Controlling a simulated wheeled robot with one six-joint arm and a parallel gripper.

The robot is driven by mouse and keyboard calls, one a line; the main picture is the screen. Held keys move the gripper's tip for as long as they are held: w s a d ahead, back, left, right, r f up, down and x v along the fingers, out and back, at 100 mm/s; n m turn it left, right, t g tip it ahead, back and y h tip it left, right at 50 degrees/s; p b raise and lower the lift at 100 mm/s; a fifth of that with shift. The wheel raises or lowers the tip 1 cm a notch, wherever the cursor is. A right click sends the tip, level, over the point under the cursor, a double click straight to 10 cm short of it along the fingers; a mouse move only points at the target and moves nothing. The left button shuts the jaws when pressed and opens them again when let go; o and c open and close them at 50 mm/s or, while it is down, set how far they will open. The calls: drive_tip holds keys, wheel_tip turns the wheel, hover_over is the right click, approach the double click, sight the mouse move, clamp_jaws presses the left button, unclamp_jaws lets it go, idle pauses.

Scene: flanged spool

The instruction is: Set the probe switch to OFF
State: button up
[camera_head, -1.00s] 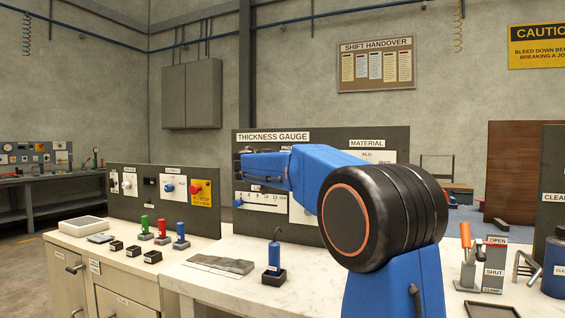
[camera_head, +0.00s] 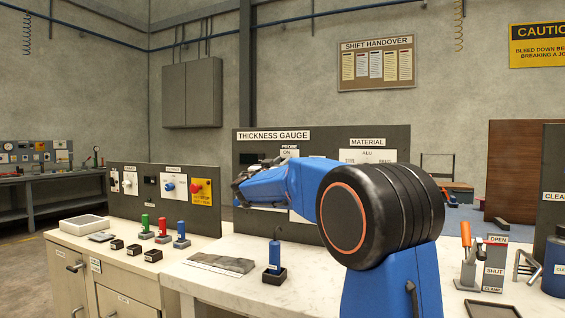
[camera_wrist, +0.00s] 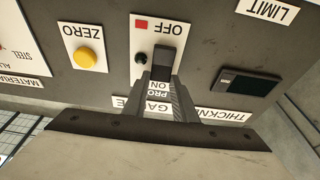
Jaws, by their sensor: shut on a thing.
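The probe switch's dark lever (camera_wrist: 165,62) is between the fingertips of my gripper (camera_wrist: 164,84) in the wrist view, which shows the panel upside down. The lever end lies beside the word OFF, at the red-square end of the white probe plate (camera_wrist: 136,35). The ON label is nearer my gripper, between the fingers. My gripper is shut on the lever; its base is partly hidden. In the head view my gripper (camera_head: 239,191) is at the thickness gauge panel (camera_head: 245,141), and my arm hides the switch.
In the wrist view a yellow ZERO button (camera_wrist: 87,57) is on one side of the switch and a dark display (camera_wrist: 248,83) on the other. A blue probe (camera_head: 274,256) stands in a holder on the bench below. A grey sheet (camera_head: 218,264) lies left of it.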

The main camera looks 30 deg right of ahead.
drive_tip(key=shift+f+t+h, duration=0.2)
drive_tip(key=shift+t+h, duration=0.1)
drive_tip(key=shift+s, duration=0.1)
drive_tip(key=o, duration=1)
drive_tip(key=shift+o, duration=0.2)
drive_tip(key=shift+a, duration=0.15)
drive_tip(key=v, duration=1.7)
drive_tip(key=shift+s+f, duration=0.1)
drive_tip(key=shift+f, duration=0.05)
drive_tip(key=shift+a, duration=0.1)
